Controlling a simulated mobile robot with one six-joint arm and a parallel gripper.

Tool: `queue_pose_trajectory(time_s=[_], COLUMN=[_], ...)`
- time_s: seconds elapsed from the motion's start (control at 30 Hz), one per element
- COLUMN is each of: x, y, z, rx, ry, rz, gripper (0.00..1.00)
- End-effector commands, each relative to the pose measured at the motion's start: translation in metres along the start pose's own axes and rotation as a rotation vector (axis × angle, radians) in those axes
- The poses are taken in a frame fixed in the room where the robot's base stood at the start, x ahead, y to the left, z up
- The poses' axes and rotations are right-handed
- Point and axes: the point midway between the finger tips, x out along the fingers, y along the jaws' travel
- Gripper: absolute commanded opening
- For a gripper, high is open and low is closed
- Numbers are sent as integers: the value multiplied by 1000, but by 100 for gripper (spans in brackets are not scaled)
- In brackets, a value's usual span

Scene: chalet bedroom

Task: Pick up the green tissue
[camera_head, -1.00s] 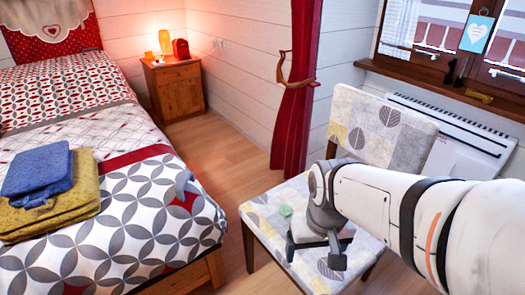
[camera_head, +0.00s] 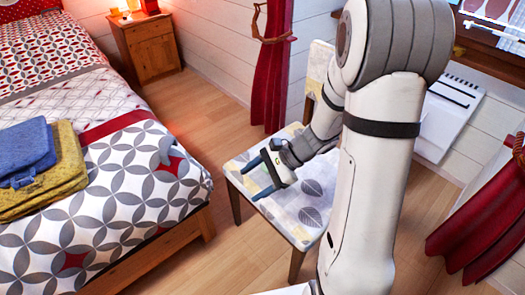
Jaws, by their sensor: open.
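My gripper (camera_head: 254,180) is open over the left part of the patterned chair seat (camera_head: 312,212). Its two dark fingers point to the left, spread apart above the pale fabric. I cannot clearly make out the green tissue in the current view; the gripper may cover it. I cannot tell how high the fingers are above the seat or whether they touch it.
The chair's back is partly hidden behind my arm. A bed (camera_head: 95,215) with folded blue (camera_head: 25,148) and yellow (camera_head: 68,165) cloths stands at left. A wooden nightstand (camera_head: 146,50) and red curtain (camera_head: 272,75) are behind. Wooden floor is clear between bed and chair.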

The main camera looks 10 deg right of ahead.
Motion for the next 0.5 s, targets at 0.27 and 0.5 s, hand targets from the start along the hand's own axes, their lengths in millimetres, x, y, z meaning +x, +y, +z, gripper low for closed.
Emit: queue_pose_trajectory(time_s=[0.27, 0.5], x=[-3, -13], y=[-60, -74], z=[-77, -172], rx=[574, 996], ry=[-211, -332], rz=[-365, -682], gripper=[67, 67])
